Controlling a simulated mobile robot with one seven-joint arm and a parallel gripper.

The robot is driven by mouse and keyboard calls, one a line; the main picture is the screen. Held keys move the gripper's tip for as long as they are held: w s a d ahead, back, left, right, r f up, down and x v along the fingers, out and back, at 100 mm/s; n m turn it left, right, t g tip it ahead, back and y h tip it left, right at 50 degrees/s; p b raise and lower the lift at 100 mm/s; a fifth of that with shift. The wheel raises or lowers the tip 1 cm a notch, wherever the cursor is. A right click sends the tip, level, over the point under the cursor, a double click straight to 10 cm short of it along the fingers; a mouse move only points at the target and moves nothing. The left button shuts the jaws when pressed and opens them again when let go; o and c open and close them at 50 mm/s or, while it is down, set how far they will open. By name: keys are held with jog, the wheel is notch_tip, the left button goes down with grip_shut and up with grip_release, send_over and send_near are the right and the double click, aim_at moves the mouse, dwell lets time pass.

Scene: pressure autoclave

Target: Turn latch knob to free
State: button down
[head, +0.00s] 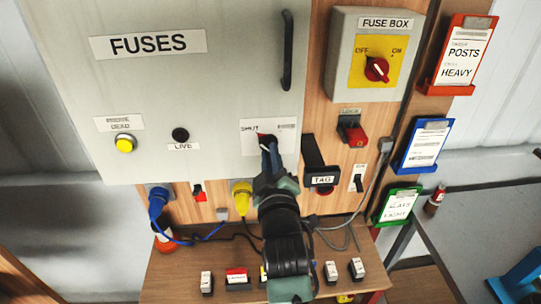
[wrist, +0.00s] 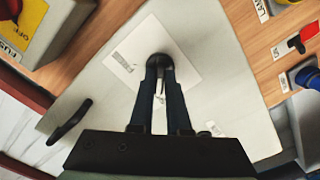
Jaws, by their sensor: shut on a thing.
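The latch knob (head: 264,137) sits on a white label plate (head: 286,133) marked SHUT, at the lower right of the grey FUSES door (head: 220,80). In the head view my gripper hides most of it. In the wrist view the dark knob (wrist: 159,60) stands at the middle of the white plate (wrist: 180,45). My gripper (head: 268,148) reaches it from below, and its fingers (wrist: 160,68) are shut on the knob. The exact angle of the knob is hidden by the fingers.
A black door handle (head: 287,50) is above. A fuse box (head: 370,55) with a red rotary switch (head: 376,69) is at right. A black TAG piece (head: 320,178) and a red lock (head: 352,131) lie close right. Blue (head: 158,200) and yellow (head: 241,197) plugs are below.

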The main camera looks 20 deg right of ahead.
jog(key=shift+m, duration=0.4)
jog(key=m+b, duration=0.3)
jog(key=m, duration=1.3)
jog(key=shift+m, duration=0.7)
jog(key=c, duration=0.9)
grip_release()
jog(key=shift+s, duration=0.1)
